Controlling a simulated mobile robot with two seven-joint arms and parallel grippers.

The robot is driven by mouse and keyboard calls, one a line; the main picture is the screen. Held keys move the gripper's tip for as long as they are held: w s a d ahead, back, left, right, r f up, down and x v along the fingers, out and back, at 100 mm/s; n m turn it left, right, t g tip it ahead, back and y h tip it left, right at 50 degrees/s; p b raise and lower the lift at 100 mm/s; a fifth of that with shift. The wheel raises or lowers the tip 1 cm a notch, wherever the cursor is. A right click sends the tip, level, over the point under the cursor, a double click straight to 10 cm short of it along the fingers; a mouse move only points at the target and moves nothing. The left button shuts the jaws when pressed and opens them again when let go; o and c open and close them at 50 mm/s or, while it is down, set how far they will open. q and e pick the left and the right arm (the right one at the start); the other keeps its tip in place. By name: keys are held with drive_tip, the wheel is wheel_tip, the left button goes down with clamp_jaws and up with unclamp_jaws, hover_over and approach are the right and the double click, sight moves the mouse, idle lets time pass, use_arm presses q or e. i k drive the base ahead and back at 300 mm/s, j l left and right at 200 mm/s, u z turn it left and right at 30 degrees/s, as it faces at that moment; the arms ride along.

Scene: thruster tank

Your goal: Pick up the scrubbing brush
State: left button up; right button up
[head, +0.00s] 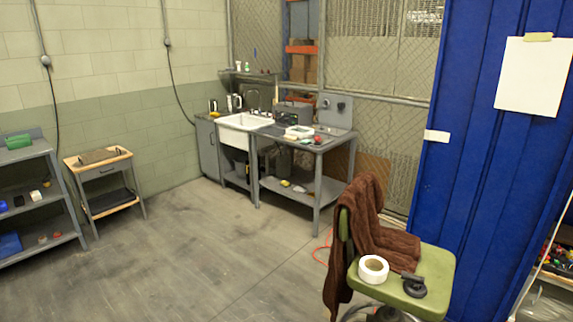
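I cannot pick out a scrubbing brush for certain; the small items at the far sink and workbench are too small to tell apart. A white sink (245,122) stands at the back beside a grey metal workbench (318,145). Small items lie on the bench top, including a red one (317,139). A few small light and yellow items (298,188) lie on the bench's lower shelf. Neither of my grippers is in view.
A green chair (436,270) at front right holds a brown towel (375,225), a white tape roll (374,268) and a black object (414,285). A blue metal wall (470,150) stands right. Shelving (30,155) and a small table (98,160) stand left. The middle floor is clear.

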sight(288, 137)
drive_tip(key=i+u, duration=0.45)
drive_tip(key=i, duration=1.1)
drive_tip(key=i+z, duration=0.1)
drive_tip(key=i, duration=0.45)
drive_tip(key=i+j+z, duration=0.1)
drive_tip(key=i, duration=0.4)
drive_tip(key=i+j+z, duration=0.1)
drive_tip(key=i, duration=0.45)
drive_tip(key=i+j+z, duration=0.2)
drive_tip(key=i, duration=0.2)
drive_tip(key=i+j+z, duration=0.2)
drive_tip(key=i, duration=0.2)
